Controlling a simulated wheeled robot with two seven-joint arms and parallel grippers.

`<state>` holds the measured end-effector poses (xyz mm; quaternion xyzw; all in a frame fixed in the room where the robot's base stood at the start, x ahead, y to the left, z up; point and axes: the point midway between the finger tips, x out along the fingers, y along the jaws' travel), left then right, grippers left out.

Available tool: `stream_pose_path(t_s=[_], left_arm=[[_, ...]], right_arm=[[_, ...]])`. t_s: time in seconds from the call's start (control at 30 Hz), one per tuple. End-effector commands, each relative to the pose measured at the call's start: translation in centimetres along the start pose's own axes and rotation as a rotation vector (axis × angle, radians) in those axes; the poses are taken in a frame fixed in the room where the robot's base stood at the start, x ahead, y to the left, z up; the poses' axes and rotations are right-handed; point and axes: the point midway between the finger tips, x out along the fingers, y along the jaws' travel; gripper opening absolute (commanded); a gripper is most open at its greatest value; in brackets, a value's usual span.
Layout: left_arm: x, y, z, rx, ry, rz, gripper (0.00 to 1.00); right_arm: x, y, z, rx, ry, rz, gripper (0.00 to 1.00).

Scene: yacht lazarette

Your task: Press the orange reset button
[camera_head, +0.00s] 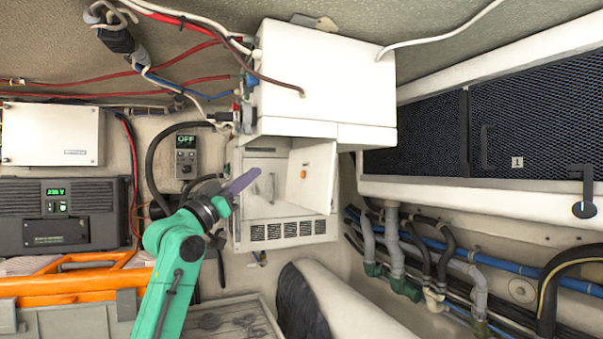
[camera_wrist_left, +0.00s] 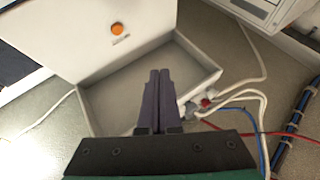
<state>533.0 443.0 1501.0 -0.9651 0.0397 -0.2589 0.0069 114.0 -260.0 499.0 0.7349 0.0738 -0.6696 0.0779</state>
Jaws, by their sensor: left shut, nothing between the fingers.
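My right gripper is not in view.
A large white unit (camera_head: 328,80) hangs directly above the open box. Cables and a grey OFF display (camera_head: 186,156) are to the left. A black inverter (camera_head: 65,215) and an orange-handled case (camera_head: 75,282) stand at lower left. Pipes and hoses (camera_head: 440,262) run at right.

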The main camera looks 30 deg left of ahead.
Motion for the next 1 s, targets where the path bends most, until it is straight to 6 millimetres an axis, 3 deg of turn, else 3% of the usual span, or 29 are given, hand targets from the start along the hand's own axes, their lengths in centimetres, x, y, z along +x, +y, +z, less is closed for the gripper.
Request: stream_pose_path(t_s=[0.1,0.47,1.0], left_arm=[[-0.1,0.2,-1.0,0.006,0.013,0.006,0.0],[0.2,0.4,-0.8,0.003,0.012,0.007,0.0],[5.4,4.0,2.7,0.001,0.01,0.006,0.0]], right_arm=[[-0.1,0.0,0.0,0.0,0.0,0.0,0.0],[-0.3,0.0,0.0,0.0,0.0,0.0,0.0],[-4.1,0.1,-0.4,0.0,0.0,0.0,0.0]])
